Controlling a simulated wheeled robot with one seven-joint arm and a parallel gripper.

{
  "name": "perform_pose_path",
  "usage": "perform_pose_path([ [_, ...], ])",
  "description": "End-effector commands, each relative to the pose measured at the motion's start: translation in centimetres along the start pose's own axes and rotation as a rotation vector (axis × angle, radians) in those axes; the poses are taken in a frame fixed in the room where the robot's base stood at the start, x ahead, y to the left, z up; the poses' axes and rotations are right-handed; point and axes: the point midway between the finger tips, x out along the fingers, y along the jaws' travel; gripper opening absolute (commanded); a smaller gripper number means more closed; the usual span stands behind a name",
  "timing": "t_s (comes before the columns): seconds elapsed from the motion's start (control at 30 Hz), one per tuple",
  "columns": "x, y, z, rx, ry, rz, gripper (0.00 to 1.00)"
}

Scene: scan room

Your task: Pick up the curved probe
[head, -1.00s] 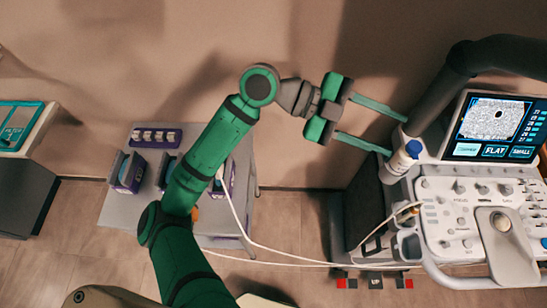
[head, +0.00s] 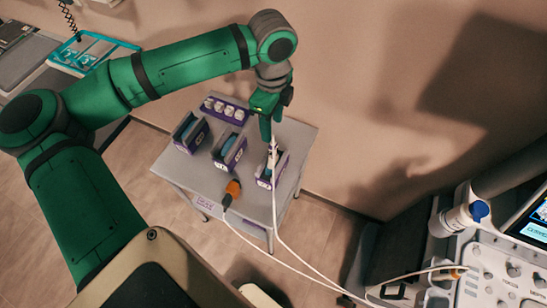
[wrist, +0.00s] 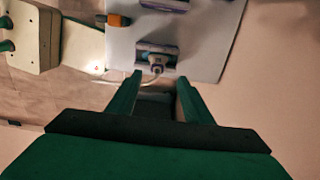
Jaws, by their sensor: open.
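A white probe (head: 272,158) with a white cable stands in the right-hand holder (head: 277,173) on the grey table. Its head shape is too small to tell, so I cannot confirm that it is the curved one. My gripper (head: 267,133) is above this holder, pointing down, and partly covers it in the head view. In the wrist view my gripper (wrist: 159,76) is open and empty, with the probe (wrist: 156,65) and its holder (wrist: 168,48) just beyond the gap between the fingertips.
The grey table (head: 300,135) also bears a middle holder (head: 229,150), a left holder (head: 190,132), a purple rack of white pieces (head: 226,108) and an orange connector (head: 232,188). Cables run over the front edge to the ultrasound console (head: 490,265) at right. The wall is close behind.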

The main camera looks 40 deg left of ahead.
Motion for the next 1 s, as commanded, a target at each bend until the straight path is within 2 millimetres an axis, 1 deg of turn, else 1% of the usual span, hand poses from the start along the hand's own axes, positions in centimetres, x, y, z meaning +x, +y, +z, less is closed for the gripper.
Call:
perform_pose_path([
  [0.2, 3.3, 0.1, -0.1, 0.000, 0.004, 0.001, 0.46],
  [0.3, 4.4, 0.1, -0.2, 0.001, 0.004, 0.001, 0.46],
  [0.47, 5.2, 0.1, -0.2, 0.002, 0.003, 0.001, 0.46],
  [0.53, 5.8, 0.2, -0.3, 0.002, 0.004, 0.002, 0.46],
  [0.7, 8.2, 0.6, -0.7, 0.003, 0.006, 0.002, 0.46],
  [0.8, 9.4, 0.6, -0.6, 0.002, 0.005, 0.000, 0.46],
  [0.9, 10.0, 0.6, -0.6, 0.002, 0.006, 0.000, 0.46],
  [1.0, 10.2, 0.5, -0.6, 0.003, 0.004, 0.000, 0.46],
])
